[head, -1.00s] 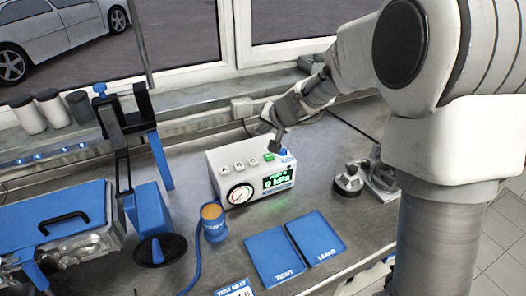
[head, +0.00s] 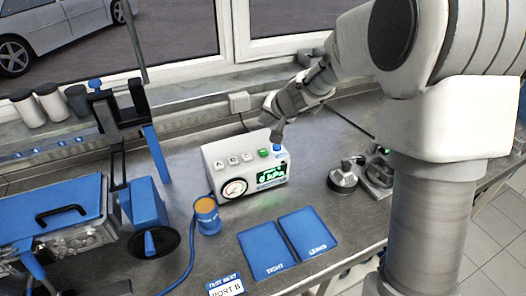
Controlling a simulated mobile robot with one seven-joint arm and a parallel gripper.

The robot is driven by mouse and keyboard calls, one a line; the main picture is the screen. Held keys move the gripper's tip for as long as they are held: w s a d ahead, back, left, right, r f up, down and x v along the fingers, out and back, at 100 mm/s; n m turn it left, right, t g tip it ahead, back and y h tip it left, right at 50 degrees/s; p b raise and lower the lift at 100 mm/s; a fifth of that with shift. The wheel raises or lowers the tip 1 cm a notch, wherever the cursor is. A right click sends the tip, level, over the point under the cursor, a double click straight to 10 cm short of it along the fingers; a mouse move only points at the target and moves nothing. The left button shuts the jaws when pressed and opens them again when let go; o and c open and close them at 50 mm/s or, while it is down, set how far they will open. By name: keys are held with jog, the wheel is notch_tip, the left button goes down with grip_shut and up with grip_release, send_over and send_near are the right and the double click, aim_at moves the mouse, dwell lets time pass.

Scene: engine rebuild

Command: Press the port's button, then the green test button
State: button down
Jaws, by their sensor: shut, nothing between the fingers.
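The white test box (head: 222,188) stands on the steel bench, with a round gauge (head: 234,189) and a lit green display (head: 271,175) on its front. Along its top are pale buttons marked A (head: 219,165), B (head: 233,161) and C (head: 247,157), then a green button (head: 263,153) and a blue button (head: 277,149). My gripper (head: 276,138) is shut and empty, pointing down at the box's right end, just over or at the blue button. Whether it touches is unclear. A card (head: 228,286) at the front reads PORT B.
Two blue mats marked TIGHT (head: 262,250) and LEAKS (head: 308,233) lie before the box. A blue cup-like fitting (head: 207,216) with a hose is at its front left. Blue-and-grey engine gear (head: 60,235) fills the left; metal parts (head: 345,178) sit right.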

jog(key=b, duration=0.6)
send_over(264, 153)
notch_tip(264, 153, down, 7)
jog(key=shift+f, duration=0.15)
jog(key=shift+f+b, duration=0.7)
jog(key=shift+b, duration=0.2)
dwell(0.9)
jog(key=shift+f+b, duration=0.4)
jog(key=shift+b, duration=0.2)
jog(key=shift+s+f+b, duration=0.1)
jog(key=shift+f+b, duration=0.4)
jog(key=shift+b, duration=0.15)
dwell(0.5)
jog(key=shift+r, duration=0.1)
jog(key=shift+r+p, duration=0.75)
jog(key=shift+r, duration=0.1)
